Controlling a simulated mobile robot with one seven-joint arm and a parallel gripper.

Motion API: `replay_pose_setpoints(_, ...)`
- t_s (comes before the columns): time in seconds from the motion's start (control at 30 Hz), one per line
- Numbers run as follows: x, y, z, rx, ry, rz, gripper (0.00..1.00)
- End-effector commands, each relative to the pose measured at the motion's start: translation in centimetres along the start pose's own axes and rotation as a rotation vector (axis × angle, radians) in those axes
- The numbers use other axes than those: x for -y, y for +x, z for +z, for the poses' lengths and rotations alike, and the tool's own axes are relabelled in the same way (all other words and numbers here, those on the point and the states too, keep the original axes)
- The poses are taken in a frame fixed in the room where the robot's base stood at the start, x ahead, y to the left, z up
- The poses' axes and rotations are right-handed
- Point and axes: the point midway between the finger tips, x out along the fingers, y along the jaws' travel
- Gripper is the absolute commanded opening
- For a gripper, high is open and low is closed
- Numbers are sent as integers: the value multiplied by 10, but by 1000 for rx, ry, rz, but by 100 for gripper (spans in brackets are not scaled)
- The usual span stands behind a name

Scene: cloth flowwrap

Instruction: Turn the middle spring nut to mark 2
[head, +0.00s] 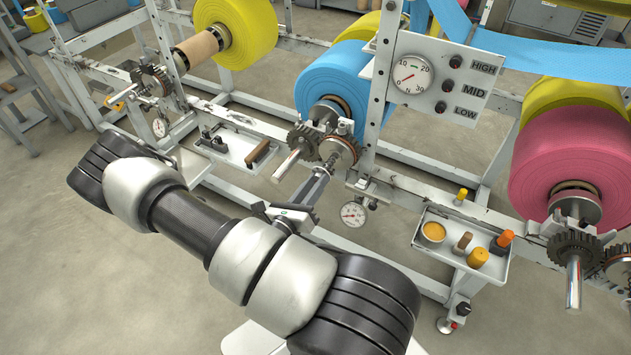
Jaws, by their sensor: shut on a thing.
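The middle unwind station holds a blue roll (335,80), with a toothed gear (302,138) and a steel shaft end (286,165) in front of it. My gripper (327,168) reaches up to this station from below and is shut at the middle spring nut (340,148), beside a small coil spring. The fingers and the gear hide part of the nut. The marks on the nut are too small to read. A round gauge (354,214) hangs just below and right of my gripper.
A panel (440,62) with a dial and knobs labelled HIGH, MID and LOW stands above right. A tray (432,214) with an orange-filled cup and small bottles is at right. Another tray (232,148) is at left. A pink roll (575,150) stands far right.

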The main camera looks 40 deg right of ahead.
Motion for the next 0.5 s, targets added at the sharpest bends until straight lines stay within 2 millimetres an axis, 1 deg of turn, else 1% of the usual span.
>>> replay_pose_setpoints(0.5, 0, -1, 2, -1, 487, 1, 0)
